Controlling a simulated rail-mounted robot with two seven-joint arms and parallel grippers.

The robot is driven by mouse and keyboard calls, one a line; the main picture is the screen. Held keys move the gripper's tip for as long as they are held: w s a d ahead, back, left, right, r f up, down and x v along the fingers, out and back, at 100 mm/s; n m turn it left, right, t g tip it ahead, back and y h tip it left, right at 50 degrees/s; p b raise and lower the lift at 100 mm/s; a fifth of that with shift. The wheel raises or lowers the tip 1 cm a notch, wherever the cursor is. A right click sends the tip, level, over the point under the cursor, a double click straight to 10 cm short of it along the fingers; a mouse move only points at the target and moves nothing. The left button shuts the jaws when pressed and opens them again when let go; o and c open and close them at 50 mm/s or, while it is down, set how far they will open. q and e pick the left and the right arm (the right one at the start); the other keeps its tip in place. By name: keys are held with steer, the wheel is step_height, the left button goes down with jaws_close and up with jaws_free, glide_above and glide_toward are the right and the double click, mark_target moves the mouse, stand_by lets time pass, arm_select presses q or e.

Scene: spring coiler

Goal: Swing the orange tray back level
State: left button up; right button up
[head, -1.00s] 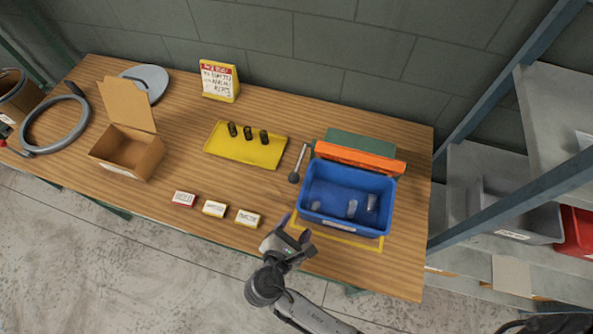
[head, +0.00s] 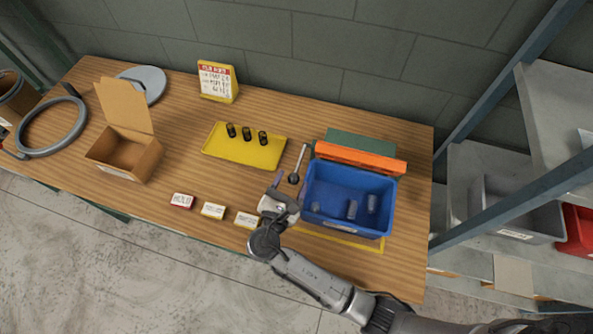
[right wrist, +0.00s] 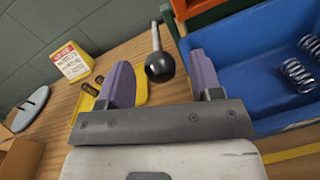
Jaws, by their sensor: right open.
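The orange tray (head: 360,158) shows as a long strip in front of a green block (head: 360,143), behind the blue bin, which hides its lower part. I cannot tell its exact tilt. A metal lever (head: 300,158) with a black ball knob (head: 293,178) stands at its left end. My right gripper (head: 288,185) is open and empty, just short of the knob. In the right wrist view the knob (right wrist: 160,67) appears between the purple fingers (right wrist: 163,78), with no visible contact. A corner of orange (right wrist: 183,8) shows there too. My left gripper is not in view.
The blue bin (head: 325,220) with several springs stands close right of my right gripper. A yellow tray (head: 235,151) with black springs lies left. Small label blocks (head: 213,210) line the front edge. A cardboard box (head: 118,170) stands farther left. Bare wood lies between.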

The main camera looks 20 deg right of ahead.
mark_target(297, 172)
steer(key=shift+x, duration=1.75)
steer(key=shift+c, duration=0.2)
jaws_close()
